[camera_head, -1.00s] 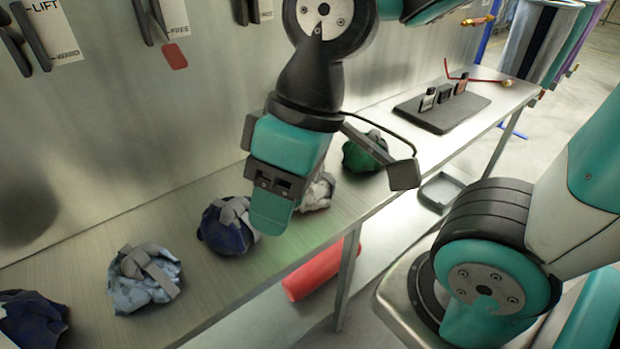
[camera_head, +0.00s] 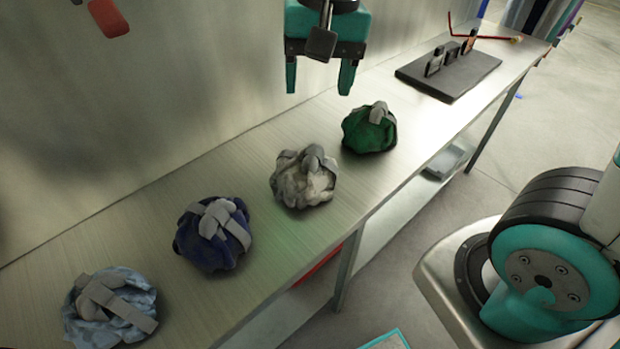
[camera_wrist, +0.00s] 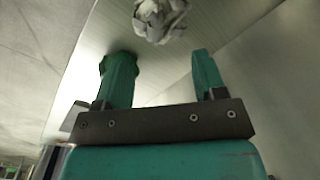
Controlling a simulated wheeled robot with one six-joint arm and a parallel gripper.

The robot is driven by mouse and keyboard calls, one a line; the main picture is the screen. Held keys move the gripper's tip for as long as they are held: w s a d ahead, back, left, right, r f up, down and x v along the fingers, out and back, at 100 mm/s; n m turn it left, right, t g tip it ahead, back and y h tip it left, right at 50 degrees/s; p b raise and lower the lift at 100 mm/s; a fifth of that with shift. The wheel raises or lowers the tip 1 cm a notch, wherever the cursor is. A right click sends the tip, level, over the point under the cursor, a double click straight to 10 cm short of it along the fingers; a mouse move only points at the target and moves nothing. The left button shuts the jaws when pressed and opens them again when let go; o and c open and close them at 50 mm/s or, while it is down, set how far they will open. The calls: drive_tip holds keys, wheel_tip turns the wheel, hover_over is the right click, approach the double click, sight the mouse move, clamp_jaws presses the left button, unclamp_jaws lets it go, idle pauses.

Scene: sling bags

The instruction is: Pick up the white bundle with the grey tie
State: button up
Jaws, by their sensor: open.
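The white bundle (camera_head: 303,178) with its grey tie sits on the metal bench between the dark blue and green bundles. It also shows at the top of the wrist view (camera_wrist: 160,18), beyond my fingertips. My gripper (camera_head: 319,78) is open and empty, its two teal fingers pointing down above the bench. In the head view it appears behind the white bundle, apart from it. In the wrist view my gripper (camera_wrist: 160,62) has clear bench between its fingers.
The green bundle (camera_head: 370,130) is close to the right of the white one. The dark blue bundle (camera_head: 212,236) and light blue bundle (camera_head: 108,308) lie to the left. A dark board (camera_head: 450,75) with small upright pieces is farther along the bench. A metal wall runs behind.

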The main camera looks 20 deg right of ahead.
drive_tip(key=w+d+f+m+h, duration=0.1)
drive_tip(key=w+f+m, duration=0.2)
drive_tip(key=w+m, duration=0.2)
hover_over(312, 154)
drive_tip(key=f, duration=1)
drive_tip(key=shift+w+f, duration=0.2)
drive_tip(key=shift+s+f+p, duration=0.15)
drive_tip(key=shift+f+p, duration=0.3)
drive_tip(key=shift+f, duration=1)
drive_tip(key=shift+s+f+p, duration=0.1)
drive_tip(key=shift+f+p, duration=0.3)
drive_tip(key=shift+f, duration=1.05)
clamp_jaws()
